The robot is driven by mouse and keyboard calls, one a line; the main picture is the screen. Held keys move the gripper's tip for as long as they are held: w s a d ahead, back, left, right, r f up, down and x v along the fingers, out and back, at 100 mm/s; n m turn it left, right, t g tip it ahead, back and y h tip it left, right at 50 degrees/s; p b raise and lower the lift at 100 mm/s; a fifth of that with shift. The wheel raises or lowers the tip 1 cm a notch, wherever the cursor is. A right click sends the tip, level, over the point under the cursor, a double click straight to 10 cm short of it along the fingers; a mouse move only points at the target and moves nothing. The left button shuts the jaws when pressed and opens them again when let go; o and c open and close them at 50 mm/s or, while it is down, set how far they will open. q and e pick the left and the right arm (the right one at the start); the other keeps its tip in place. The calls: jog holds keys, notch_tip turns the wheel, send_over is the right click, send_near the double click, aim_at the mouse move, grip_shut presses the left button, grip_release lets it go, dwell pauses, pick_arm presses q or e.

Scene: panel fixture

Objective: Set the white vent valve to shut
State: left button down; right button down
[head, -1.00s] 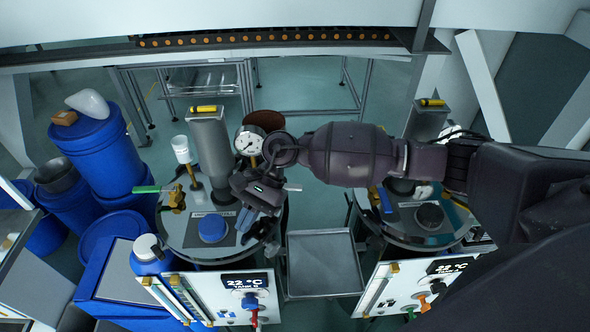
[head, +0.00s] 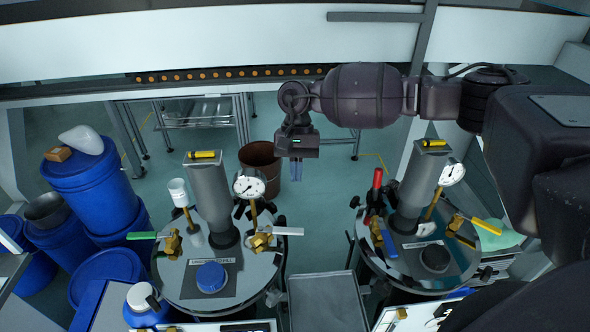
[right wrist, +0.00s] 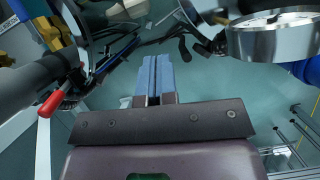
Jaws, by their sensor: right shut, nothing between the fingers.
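The white vent valve has a brass body (head: 258,243) on the right side of the left tank's lid, below the gauge. Its white lever (head: 288,231) points right, level in the picture, out over the lid's edge. My right gripper (head: 296,172) hangs above and behind that valve in the head view, apart from it, with blue fingers together and empty. The fingers (right wrist: 153,78) also show closed in the right wrist view, with nothing between them. I cannot make out the white lever in the right wrist view. My left gripper is not in view.
The left lid (head: 180,285) also carries a green-lever valve (head: 143,236), a grey column (head: 213,200) and a gauge (head: 249,188). The right tank has red (head: 377,180), blue and yellow levers. A grey tray (head: 326,300) lies between the tanks. A brown bin (head: 262,158) stands behind.

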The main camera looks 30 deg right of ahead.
aim_at(280, 230)
jog(key=s+a+f+p, duration=0.2)
jog(key=s+a+f, duration=0.1)
jog(key=s+f, duration=0.2)
jog(key=shift+x, duration=0.9)
jog(key=shift+s, duration=0.1)
jog(key=shift+a, duration=0.1)
